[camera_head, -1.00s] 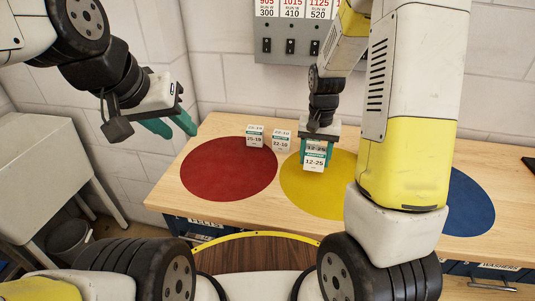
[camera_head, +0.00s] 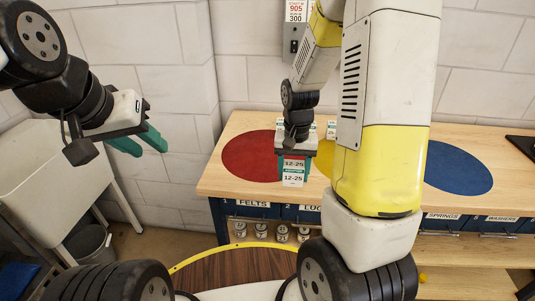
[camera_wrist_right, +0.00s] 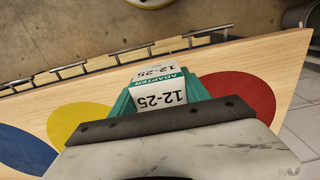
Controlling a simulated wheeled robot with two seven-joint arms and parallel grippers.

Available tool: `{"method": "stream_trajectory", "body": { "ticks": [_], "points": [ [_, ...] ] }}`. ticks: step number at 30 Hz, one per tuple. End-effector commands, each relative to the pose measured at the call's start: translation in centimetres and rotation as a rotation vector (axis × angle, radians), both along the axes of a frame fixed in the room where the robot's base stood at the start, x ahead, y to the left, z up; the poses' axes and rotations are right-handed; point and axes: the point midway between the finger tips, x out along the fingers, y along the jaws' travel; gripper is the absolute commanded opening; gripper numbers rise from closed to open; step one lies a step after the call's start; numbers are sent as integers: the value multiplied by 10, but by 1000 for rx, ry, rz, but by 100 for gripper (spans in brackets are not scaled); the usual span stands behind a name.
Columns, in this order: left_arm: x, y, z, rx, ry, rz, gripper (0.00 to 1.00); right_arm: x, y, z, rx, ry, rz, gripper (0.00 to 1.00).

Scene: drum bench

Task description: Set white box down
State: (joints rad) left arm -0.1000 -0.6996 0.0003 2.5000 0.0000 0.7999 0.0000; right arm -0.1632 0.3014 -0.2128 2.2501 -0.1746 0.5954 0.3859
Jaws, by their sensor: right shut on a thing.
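A white box labelled 12-25 with a green ADAPTER band (camera_head: 293,179) is held in my right gripper (camera_head: 294,166). In the head view it overlaps the bench's front edge, between the red circle (camera_head: 248,158) and the yellow circle (camera_head: 325,160). In the right wrist view the box (camera_wrist_right: 158,92) sits between the teal fingers of my right gripper (camera_wrist_right: 160,88), with bench and floor below. Its height over the bench is hard to tell. My left gripper (camera_head: 152,148) is open and empty, left of the bench.
The wooden bench (camera_head: 390,185) also bears a blue circle (camera_head: 458,167). Two other white boxes stand at its back, one (camera_head: 331,130) beside my right wrist and one (camera_head: 309,122) mostly hidden. Labelled drawers (camera_head: 255,211) are under the front edge. A grey bin (camera_head: 88,243) stands on the left.

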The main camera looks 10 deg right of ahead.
Motion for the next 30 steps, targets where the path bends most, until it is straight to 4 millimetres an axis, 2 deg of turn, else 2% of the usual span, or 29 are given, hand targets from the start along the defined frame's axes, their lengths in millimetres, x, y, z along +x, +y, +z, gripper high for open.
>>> {"method": "stream_trajectory", "body": {
  "ticks": [1,6,12,20,25,30],
  "points": [
    [0,0,0,0,0,0,36,14,2,-2,-1,1,0,10],
    [0,0,0,0,0,0,36,60,8,-7,0,1,1,10],
    [0,0,0,0,0,0,36,96,13,-9,0,1,1,10],
    [0,0,0,0,0,0,36,114,16,-12,1,2,1,10],
    [0,0,0,0,0,0,36,112,15,-40,0,5,0,10],
    [0,0,0,0,0,0,36,112,16,-46,0,1,1,10]
  ]
}}
